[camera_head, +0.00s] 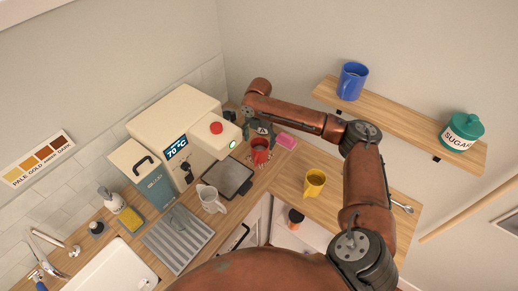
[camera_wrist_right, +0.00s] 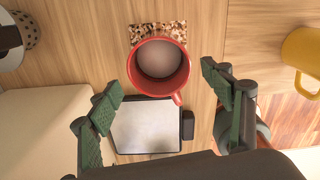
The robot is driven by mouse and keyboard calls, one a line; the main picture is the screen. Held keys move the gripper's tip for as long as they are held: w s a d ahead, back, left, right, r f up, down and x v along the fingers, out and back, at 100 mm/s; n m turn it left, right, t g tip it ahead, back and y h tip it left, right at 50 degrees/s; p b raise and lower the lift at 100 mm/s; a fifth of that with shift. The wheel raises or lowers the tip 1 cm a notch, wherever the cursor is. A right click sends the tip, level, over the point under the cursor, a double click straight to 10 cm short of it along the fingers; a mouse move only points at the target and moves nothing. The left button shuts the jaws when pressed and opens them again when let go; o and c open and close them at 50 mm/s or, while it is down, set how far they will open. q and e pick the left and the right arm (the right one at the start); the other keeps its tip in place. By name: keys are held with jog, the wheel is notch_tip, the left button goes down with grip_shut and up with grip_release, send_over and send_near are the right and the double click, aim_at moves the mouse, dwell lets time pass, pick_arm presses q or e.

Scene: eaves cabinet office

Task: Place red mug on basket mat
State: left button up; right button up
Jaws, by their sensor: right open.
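The red mug (camera_head: 261,151) stands on the wooden counter behind the dark-framed grey pad (camera_head: 231,178). In the right wrist view the red mug (camera_wrist_right: 159,64) shows from above, with its handle toward the lower right. The grey pad (camera_wrist_right: 146,128) lies just below it there. A speckled brown rectangle (camera_wrist_right: 172,29) shows partly behind the mug. I cannot tell which of these surfaces is the basket mat. My right gripper (camera_head: 258,130) is at the mug; its open fingers (camera_wrist_right: 160,80) lie on both sides of it with visible gaps. My left gripper is out of view.
A cream coffee machine (camera_head: 178,120) stands left of the mug. A metal pitcher (camera_head: 210,199) is near the pad, a pink item (camera_head: 287,142) right of the mug. A yellow mug (camera_head: 315,183) stands farther right. The wall shelf (camera_head: 405,122) holds a blue mug and sugar jar.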

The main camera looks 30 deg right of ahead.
jog(key=shift+r, duration=2.05)
jog(key=shift+r, duration=0.1)
